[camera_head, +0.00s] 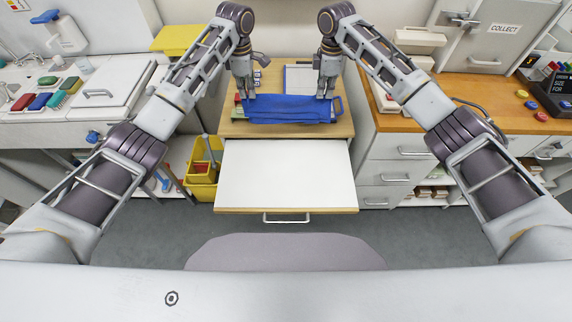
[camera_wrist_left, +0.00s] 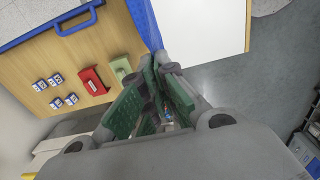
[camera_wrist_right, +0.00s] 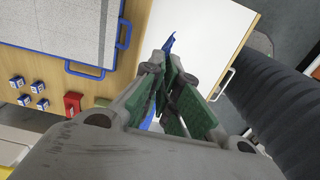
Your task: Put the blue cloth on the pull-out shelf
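The blue cloth (camera_head: 290,109) is stretched in a flat band between my two grippers, over the front part of the wooden cabinet top (camera_head: 238,129). My left gripper (camera_head: 248,94) is shut on its left end, and my right gripper (camera_head: 325,95) is shut on its right end. In the right wrist view a piece of blue cloth (camera_wrist_right: 168,44) shows beyond the closed green-padded fingers. The white pull-out shelf (camera_head: 284,178) is pulled out below and in front of the cloth, and its surface is bare. I cannot tell whether the cloth touches the cabinet top.
A grey board with blue edging and handles (camera_wrist_right: 60,28) lies on the cabinet top, beside small blue-white boxes (camera_wrist_right: 31,93) and a red box (camera_wrist_right: 73,103). A yellow bucket (camera_head: 203,178) stands left of the shelf. Counters flank both sides; the right one has drawers (camera_head: 393,172).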

